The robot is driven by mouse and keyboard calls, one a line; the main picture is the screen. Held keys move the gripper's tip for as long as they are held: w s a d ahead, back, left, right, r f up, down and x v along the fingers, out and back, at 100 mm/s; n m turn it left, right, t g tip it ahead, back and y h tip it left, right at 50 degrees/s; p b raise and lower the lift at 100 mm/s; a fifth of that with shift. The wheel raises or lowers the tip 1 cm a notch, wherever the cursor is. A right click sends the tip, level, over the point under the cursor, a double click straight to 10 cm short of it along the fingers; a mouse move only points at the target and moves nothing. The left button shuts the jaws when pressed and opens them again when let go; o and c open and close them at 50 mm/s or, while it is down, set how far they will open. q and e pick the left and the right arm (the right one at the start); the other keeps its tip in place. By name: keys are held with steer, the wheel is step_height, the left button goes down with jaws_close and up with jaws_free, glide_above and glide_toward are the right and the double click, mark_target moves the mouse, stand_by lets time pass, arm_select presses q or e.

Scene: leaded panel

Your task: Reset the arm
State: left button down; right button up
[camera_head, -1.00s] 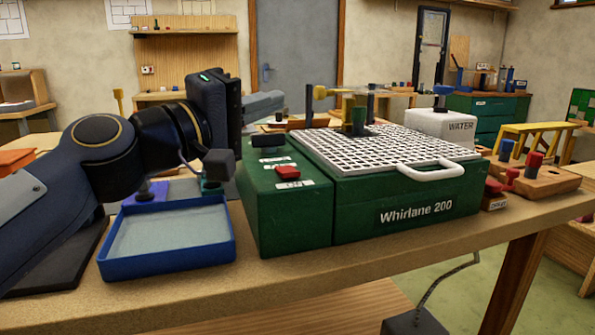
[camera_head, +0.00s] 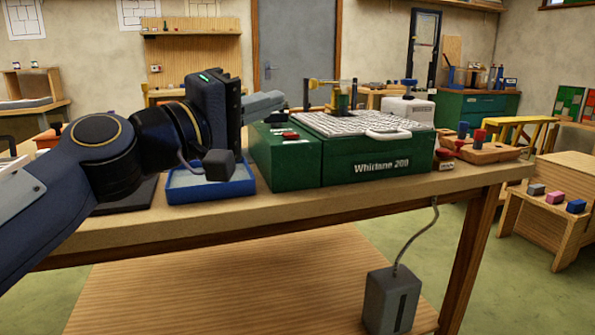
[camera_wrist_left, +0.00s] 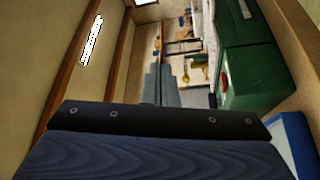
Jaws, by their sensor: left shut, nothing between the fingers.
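My left arm (camera_head: 90,160) comes in from the left of the head view. My left gripper (camera_head: 280,98) is shut and empty, its grey fingers pointing right toward the back left of the green Whirlane 200 machine (camera_head: 362,168). In the left wrist view the gripper's fingers (camera_wrist_left: 163,84) show together at the middle, and the green machine (camera_wrist_left: 250,65) is at the right. My right gripper is in neither view.
A blue-rimmed tray (camera_head: 222,193) sits on the workbench (camera_head: 330,205) below my left wrist. A white water container (camera_head: 408,110) and a wooden holder (camera_head: 490,153) with coloured pegs stand near the machine. A grey box (camera_head: 390,300) with a cable is below the bench.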

arm_select(q)
steer(key=s+a+f+m+g+y, duration=0.1)
steer(key=s+a+f+g+y, duration=0.4)
steer(key=f, duration=1)
steer(key=s+a+f+m+y, duration=0.15)
steer(key=s+a+f, duration=0.45)
steer(key=s+f, duration=0.65)
steer(key=s+a+f+m+g+y, duration=0.1)
steer(key=s+a+f+g+y, duration=0.35)
steer(key=f, duration=1.25)
step_height(320, 180, up, 34)
steer(key=t+p, duration=0.1)
steer(key=p, duration=3.2)
steer(key=shift+s+a+r+h+p, duration=0.15)
steer(key=shift+s+a+h+p, duration=0.15)
steer(key=shift+s+a+p, duration=0.05)
